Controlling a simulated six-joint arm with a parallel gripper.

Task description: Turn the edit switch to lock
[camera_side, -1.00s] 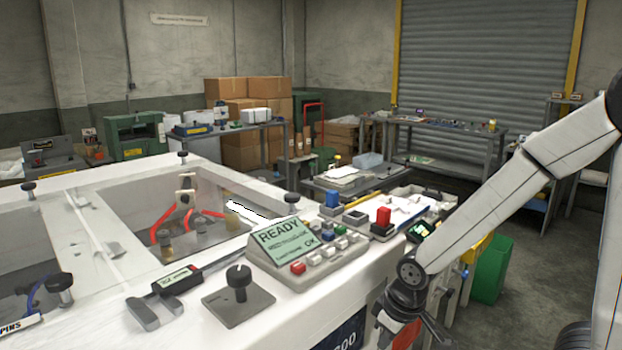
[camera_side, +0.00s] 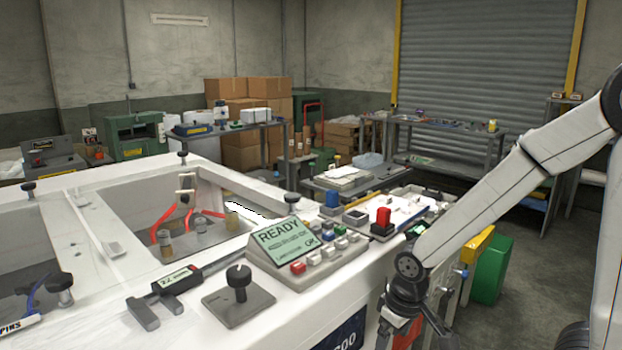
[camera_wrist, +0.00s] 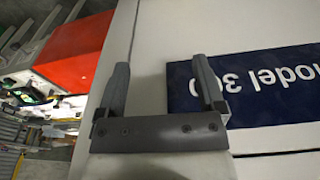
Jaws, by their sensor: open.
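A black rotary knob (camera_side: 239,281) with a white pointer mark stands on a grey plate (camera_side: 238,304) on the white machine's top, in the side view. I cannot read any edit or lock label beside it. A control box (camera_side: 296,250) with a screen reading READY and several coloured buttons sits just right of the knob. My gripper (camera_side: 408,325) hangs low at the machine's right front corner, well to the right of the knob. In the wrist view my gripper (camera_wrist: 163,90) is open and empty, with its fingers facing the machine's white side.
A digital caliper (camera_side: 172,288) lies left of the knob. A red push button (camera_side: 382,222) and a blue block (camera_side: 332,204) stand behind the control box. A dark blue model plate (camera_wrist: 255,85) is on the machine's side. A green bin (camera_side: 491,270) stands on the floor at right.

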